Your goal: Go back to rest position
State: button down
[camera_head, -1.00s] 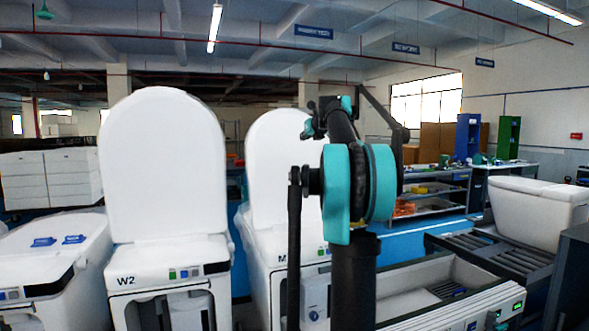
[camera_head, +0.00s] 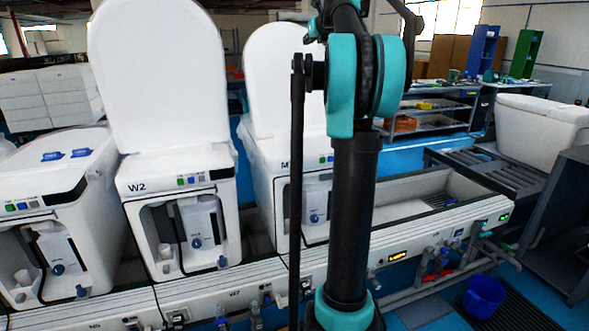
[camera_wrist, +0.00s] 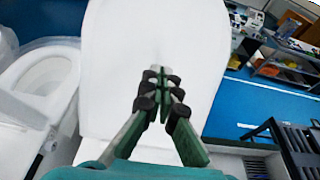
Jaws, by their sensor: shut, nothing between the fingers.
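My gripper (camera_wrist: 160,75) shows in the wrist view with its green and black fingers drawn together at the tips. Nothing shows between them. Behind it is a raised white toilet lid (camera_wrist: 125,45); I cannot tell whether they touch. In the head view my teal and black arm stands upright right of centre, and the gripper itself is out of view. The toilet marked W2 (camera_head: 190,180) has its lid raised. A second toilet with a raised lid (camera_head: 280,90) is partly hidden by my arm.
A third toilet (camera_head: 55,190) at the left has its lid down, with blue pieces on it. The toilets stand along a white line with pipes and valves. A blue bucket (camera_head: 484,297) is on the floor at right. Shelves (camera_head: 430,110) stand at the back.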

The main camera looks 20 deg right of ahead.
dwell(0.3)
jog(key=s+a+f+n+g+y, duration=0.1)
jog(key=s+a+f+n+g, duration=0.1)
jog(key=s+a+f+n, duration=0.6)
jog(key=s+a+f+n+g, duration=0.1)
jog(key=s+a+f+n, duration=0.2)
jog(key=f, duration=0.9)
jog(key=s+a+f+n+g+y, duration=0.1)
jog(key=s+a+f+n+g, duration=0.1)
jog(key=s+a+f+n, duration=0.6)
jog(key=s+a+f+n+g+h, duration=0.1)
jog(key=s+f+n+g, duration=0.4)
jog(key=s+f+n, duration=1.1)
jog(key=s+f+h, duration=0.1)
jog(key=s+f, duration=1.2)
jog(key=f, duration=0.1)
jog(key=shift+s+a+f+n+h, duration=0.3)
jog(key=shift+s, duration=0.05)
